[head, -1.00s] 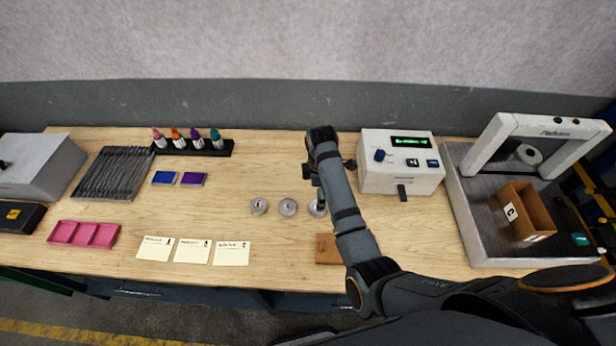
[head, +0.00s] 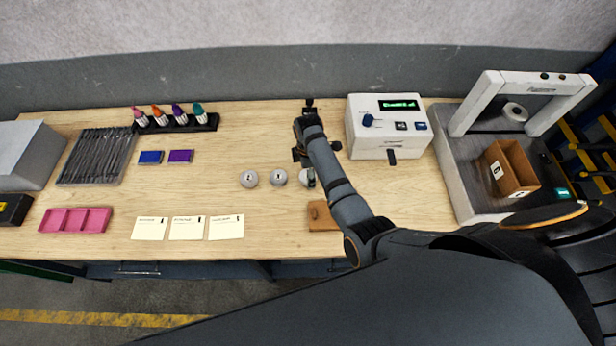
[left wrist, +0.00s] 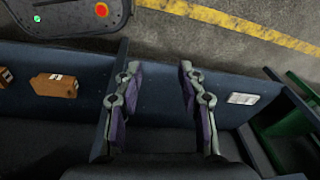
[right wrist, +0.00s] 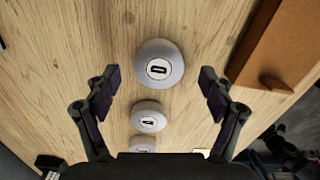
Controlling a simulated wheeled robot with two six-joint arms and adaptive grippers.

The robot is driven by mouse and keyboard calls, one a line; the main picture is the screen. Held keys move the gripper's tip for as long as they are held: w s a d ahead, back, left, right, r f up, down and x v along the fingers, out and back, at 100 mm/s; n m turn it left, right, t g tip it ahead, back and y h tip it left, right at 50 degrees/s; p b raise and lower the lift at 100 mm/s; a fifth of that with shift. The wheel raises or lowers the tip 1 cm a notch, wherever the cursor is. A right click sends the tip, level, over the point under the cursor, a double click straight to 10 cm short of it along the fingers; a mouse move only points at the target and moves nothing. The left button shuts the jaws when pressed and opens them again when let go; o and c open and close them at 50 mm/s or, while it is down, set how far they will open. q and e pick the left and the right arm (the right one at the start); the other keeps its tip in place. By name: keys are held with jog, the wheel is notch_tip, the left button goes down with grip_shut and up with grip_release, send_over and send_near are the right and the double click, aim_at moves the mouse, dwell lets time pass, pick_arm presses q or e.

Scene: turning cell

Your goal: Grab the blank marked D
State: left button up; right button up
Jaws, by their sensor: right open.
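Three round grey blanks stand in a row on the bench: a left one (head: 249,178), a middle one (head: 279,177) and a right one (head: 304,176) partly covered by my right arm. In the right wrist view the nearest blank (right wrist: 159,66) has a sideways mark that looks like a D. The marks on the middle blank (right wrist: 149,117) and the last blank (right wrist: 143,144) are too small to read surely. My right gripper (right wrist: 160,84) is open above the row, its fingers either side of the D blank, not visibly touching it. My left gripper (left wrist: 158,75) is open and empty, away from the blanks.
A brown wooden block (head: 322,222) with a knob lies close to the right blank. A white box with a display (head: 385,140) stands right of my right gripper. White cards (head: 187,228) and a pink tray (head: 60,220) lie left.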

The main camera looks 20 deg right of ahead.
jog(key=shift+w+f, duration=0.1)
jog(key=shift+f, duration=0.7)
jog(key=c, duration=0.9)
pick_arm(q)
jog(key=shift+s+f, duration=0.1)
jog(key=shift+s, duration=0.85)
pick_arm(e)
jog(key=c, duration=0.5)
jog(key=shift+o, duration=0.2)
